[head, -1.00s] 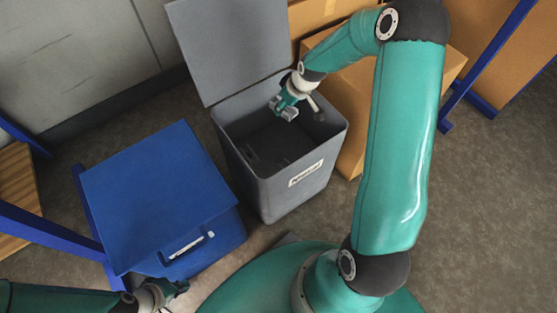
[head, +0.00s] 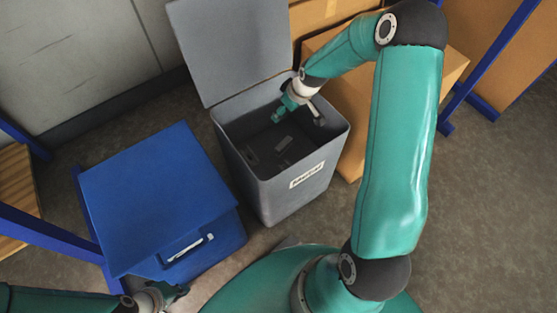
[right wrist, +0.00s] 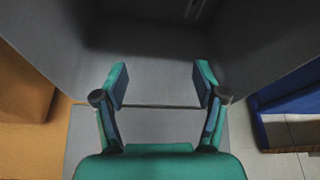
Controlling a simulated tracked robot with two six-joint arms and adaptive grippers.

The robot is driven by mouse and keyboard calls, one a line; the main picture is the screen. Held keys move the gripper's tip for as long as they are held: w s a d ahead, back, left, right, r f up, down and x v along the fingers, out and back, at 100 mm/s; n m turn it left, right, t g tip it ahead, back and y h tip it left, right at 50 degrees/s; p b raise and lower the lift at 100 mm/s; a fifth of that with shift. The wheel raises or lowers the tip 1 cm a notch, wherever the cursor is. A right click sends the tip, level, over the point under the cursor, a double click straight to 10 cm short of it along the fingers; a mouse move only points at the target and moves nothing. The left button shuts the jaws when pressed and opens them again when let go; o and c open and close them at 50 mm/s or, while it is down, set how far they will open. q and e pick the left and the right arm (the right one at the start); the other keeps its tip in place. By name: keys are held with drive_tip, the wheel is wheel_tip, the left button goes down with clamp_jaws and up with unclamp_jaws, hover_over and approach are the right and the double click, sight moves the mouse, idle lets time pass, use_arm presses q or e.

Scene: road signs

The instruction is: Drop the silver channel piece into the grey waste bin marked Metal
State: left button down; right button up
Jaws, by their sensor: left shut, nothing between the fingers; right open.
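The grey waste bin (head: 262,190) stands open, with its lid (head: 230,45) tipped back and a white label (head: 307,174) on its front. A small grey piece (head: 284,143), which looks like the silver channel piece, is inside the bin, low against the dark interior. A light strip (right wrist: 193,9) at the top of the right wrist view may be the same piece. My right gripper (head: 299,110) is at the bin's back right, over the opening. Its fingers (right wrist: 161,84) are spread and empty. My left gripper (head: 166,295) is shut and empty at the bottom left.
A blue bin (head: 155,190) with a closed lid stands left of the grey bin. Cardboard boxes (head: 345,100) stand close behind and right of it. Blue frame posts (head: 490,60) are at the right, and more are at the left edge. The floor at right is clear.

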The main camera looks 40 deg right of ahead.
drive_tip(key=v, duration=1.1)
drive_tip(key=shift+r, duration=0.4)
drive_tip(key=shift+s, duration=0.2)
